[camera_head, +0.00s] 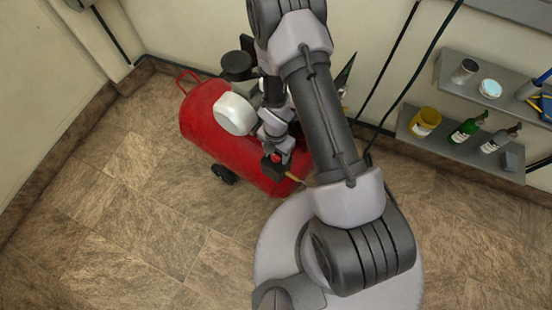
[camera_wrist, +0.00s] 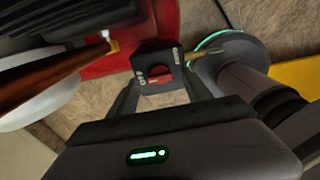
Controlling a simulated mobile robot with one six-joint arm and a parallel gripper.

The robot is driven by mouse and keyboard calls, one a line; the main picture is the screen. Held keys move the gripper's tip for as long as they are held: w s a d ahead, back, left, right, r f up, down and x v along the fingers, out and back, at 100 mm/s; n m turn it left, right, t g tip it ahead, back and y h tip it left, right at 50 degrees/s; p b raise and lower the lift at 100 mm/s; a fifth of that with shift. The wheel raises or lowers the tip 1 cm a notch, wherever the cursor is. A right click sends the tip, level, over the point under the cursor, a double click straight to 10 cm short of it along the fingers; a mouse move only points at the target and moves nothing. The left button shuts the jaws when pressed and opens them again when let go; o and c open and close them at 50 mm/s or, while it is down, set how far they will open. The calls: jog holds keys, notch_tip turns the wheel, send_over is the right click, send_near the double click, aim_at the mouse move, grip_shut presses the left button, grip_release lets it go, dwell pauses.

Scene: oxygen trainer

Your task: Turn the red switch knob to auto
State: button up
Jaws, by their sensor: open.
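The red switch knob (camera_wrist: 158,79) sits on the face of a black switch box (camera_wrist: 150,57) with small white markings, too small to read. The box is on the red compressor tank (camera_head: 218,130); in the head view the knob (camera_head: 277,157) shows as a small red spot near the tank's right end. My gripper (camera_wrist: 160,88) is open, its two fingers reaching toward the left and right sides of the box with the knob between them. I cannot tell whether the fingers touch the box. In the head view my arm hides part of the tank.
A white rounded part (camera_head: 235,114) and a dark cylinder (camera_head: 236,65) are on the compressor. A brass pipe (camera_head: 297,179) lies close to the switch box. Wall shelves (camera_head: 460,150) with bottles and cans stand at the right. The tiled floor (camera_head: 130,220) at left is clear.

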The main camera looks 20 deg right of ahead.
jog(key=shift+f, duration=0.4)
grip_shut()
